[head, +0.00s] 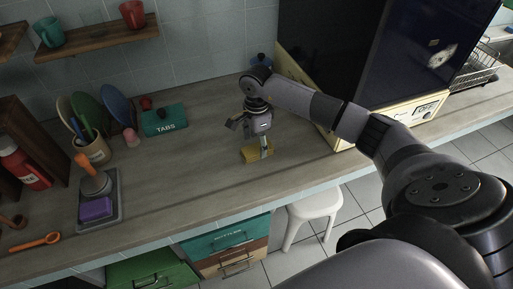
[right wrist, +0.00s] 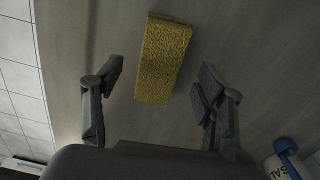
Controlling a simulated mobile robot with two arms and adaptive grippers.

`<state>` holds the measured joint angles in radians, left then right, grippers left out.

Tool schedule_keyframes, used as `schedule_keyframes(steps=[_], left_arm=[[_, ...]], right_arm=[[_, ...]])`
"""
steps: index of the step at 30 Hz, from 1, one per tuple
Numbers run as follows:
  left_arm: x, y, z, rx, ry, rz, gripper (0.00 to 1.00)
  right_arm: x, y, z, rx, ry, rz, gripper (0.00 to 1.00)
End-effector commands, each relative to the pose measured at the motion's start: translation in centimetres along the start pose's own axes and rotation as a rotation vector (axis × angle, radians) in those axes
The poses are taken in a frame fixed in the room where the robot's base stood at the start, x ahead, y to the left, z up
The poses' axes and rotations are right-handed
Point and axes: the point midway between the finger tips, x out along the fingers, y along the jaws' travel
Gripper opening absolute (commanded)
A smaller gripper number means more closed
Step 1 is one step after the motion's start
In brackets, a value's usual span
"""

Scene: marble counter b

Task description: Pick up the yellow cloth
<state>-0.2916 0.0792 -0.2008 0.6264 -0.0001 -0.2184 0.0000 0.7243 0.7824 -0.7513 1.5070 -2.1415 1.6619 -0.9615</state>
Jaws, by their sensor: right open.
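The yellow cloth (head: 250,155) is a small folded block lying flat on the counter (head: 190,165), below my right gripper (head: 252,140). My right gripper partly covers it in the head view. In the right wrist view the cloth (right wrist: 163,58) shows as a rough-textured oblong, slightly tilted. There my right gripper (right wrist: 160,76) is open, with one finger to each side of the cloth's near end and a gap on both sides. The fingers do not grip it. My left gripper is not in view.
A teal TABS box (head: 164,120) stands back left. A purple sponge (head: 97,209) lies on a tray at the left, near a utensil crock (head: 95,150). A large dark-fronted appliance (head: 370,50) stands to the right. A salt container (right wrist: 285,160) shows bottom right.

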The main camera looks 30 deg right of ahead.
Motion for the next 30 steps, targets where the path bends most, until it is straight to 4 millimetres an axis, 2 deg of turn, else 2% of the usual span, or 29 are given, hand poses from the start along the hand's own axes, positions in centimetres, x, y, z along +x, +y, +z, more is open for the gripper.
schedule_keyframes(steps=[6,13,30], left_arm=[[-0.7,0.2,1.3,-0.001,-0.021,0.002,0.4],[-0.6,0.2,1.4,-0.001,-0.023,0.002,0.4],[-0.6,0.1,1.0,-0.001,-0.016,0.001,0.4]], right_arm=[[2.0,0.0,0.0,0.0,-0.001,0.0,0.65],[2.1,0.0,0.0,0.0,0.0,-0.001,0.64],[2.1,0.0,0.0,0.0,-0.001,-0.001,0.26]])
